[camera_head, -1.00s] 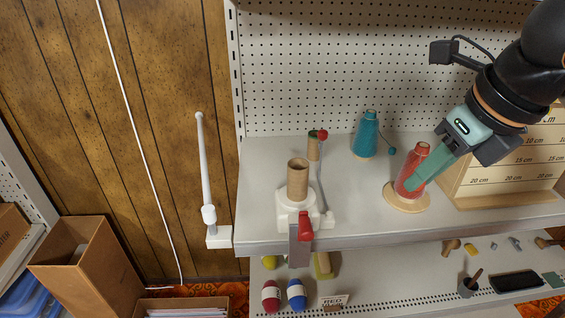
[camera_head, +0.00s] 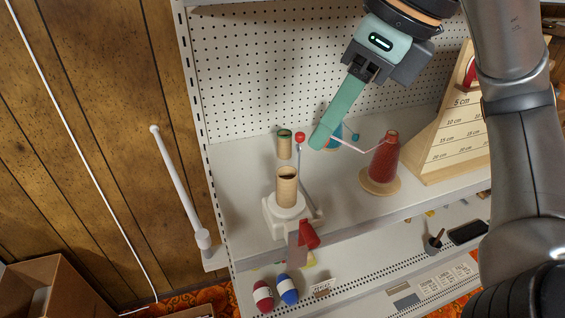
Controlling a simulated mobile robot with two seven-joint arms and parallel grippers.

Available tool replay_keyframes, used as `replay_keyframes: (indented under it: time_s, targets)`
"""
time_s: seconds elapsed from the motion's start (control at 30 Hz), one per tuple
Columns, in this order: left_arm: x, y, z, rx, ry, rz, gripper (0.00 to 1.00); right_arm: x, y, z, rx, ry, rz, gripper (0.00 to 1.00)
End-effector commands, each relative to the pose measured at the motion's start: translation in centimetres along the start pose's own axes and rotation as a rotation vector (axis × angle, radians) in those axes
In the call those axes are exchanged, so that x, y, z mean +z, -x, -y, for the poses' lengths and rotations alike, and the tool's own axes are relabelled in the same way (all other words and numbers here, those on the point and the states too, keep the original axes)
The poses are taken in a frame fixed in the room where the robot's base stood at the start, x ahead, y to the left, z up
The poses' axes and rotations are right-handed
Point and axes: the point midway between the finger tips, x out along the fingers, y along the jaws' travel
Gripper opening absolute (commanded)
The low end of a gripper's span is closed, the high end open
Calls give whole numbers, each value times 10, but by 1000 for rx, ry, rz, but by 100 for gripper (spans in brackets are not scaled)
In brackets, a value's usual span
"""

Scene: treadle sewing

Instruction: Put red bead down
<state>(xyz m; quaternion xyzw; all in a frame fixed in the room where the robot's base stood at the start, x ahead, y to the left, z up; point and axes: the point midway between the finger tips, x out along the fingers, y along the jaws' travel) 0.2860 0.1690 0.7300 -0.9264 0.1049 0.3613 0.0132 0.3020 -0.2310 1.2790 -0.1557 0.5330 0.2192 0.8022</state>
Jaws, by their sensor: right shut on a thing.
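My right gripper (camera_head: 321,138) hangs above the shelf, in front of the pegboard, its green fingers shut. A pale red thread (camera_head: 347,144) runs taut from the red thread cone (camera_head: 384,158) to the fingertips. The red bead at the thread's end is hidden between the fingers. The red cone stands upright on a round wooden base (camera_head: 380,186) to the right of the gripper. The teal cone (camera_head: 334,141) is behind the fingers and mostly covered. My left gripper is not in view.
A white winder (camera_head: 290,212) holding a cardboard tube (camera_head: 287,187) stands left of the gripper; its thin rod carries a red ball (camera_head: 300,137). Another tube (camera_head: 284,145) stands behind. A wooden measuring board (camera_head: 455,135) is at right. Shelf surface is bare between winder and red cone.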

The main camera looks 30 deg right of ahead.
Motion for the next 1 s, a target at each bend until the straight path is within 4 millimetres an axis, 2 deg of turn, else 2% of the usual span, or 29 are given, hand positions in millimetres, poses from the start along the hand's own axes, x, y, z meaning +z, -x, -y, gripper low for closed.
replay_keyframes:
  time_s: [0.1, 0.27, 0.4, 0.53, 0.8, 1.0]
  targets:
    - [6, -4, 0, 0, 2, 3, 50, 11, -24, 20, 6, -5, -9, 0]
    - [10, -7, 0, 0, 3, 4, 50, 31, -51, 49, 6, -5, -7, 0]
    - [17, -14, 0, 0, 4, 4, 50, 34, -81, 64, 4, -3, -6, 0]
    - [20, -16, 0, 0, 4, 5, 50, 37, -99, 75, 3, -2, -4, 0]
    - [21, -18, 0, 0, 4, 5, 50, 40, -121, 87, 1, -3, -5, 0]
    - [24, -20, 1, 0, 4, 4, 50, 30, -145, 87, -1, -2, -3, 0]
